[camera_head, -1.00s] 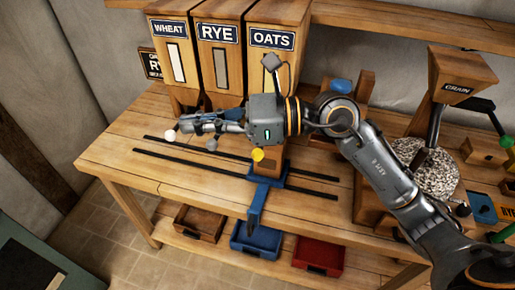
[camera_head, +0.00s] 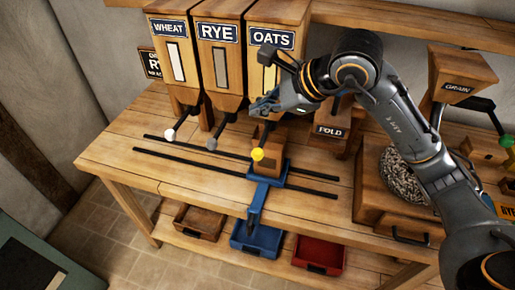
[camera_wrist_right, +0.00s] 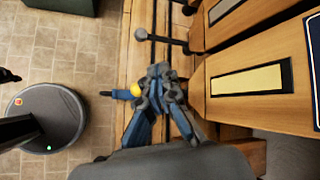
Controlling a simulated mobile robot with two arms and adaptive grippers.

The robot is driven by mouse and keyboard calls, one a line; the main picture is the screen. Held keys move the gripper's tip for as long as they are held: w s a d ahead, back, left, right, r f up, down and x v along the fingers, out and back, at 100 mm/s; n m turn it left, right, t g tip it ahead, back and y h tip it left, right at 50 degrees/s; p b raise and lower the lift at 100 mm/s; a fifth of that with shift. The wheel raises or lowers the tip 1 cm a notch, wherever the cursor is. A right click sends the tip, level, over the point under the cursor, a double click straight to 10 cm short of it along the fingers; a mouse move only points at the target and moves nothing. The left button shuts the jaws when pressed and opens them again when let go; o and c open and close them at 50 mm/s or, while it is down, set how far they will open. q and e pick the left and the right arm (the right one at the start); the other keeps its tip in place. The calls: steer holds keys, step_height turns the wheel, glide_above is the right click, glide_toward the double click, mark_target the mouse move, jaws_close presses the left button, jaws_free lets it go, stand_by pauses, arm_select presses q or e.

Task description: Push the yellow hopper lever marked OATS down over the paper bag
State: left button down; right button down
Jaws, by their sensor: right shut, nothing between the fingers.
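The yellow lever knob (camera_head: 258,154) sits below the hopper marked OATS (camera_head: 272,60), at the front of a brown paper bag (camera_head: 270,146) on the blue carriage (camera_head: 266,181). My right gripper (camera_head: 256,108) is shut and empty. It lies in front of the lower OATS hopper, above the knob in the picture, with fingers pointing left. In the right wrist view, the knob (camera_wrist_right: 137,89) shows just left of my closed fingertips (camera_wrist_right: 160,78); I cannot tell whether they touch. My gripper hides most of the OATS lever's rod. My left gripper is not in view.
The WHEAT (camera_head: 175,60) and RYE (camera_head: 221,65) hoppers stand left, with white (camera_head: 169,134) and grey (camera_head: 211,144) knobs. Dark rails (camera_head: 200,168) cross the bench. A FOLD block (camera_head: 332,131) and grain pile (camera_head: 400,175) are right. The bench's left front is clear.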

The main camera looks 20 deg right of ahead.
steer(key=b, duration=0.5)
glide_above(260, 159)
steer(key=f, duration=0.5)
steer(key=w+f, duration=0.1)
steer(key=f, duration=0.1)
steer(key=shift+d+f, duration=0.25)
steer(key=shift+f+b, duration=0.5)
steer(key=shift+f, duration=0.15)
steer(key=shift+f+b, duration=0.4)
steer(key=shift+b, duration=0.2)
steer(key=shift+s+f+b, duration=0.1)
steer(key=shift+f+b, duration=2.45)
steer(key=shift+b, duration=0.15)
stand_by(2.5)
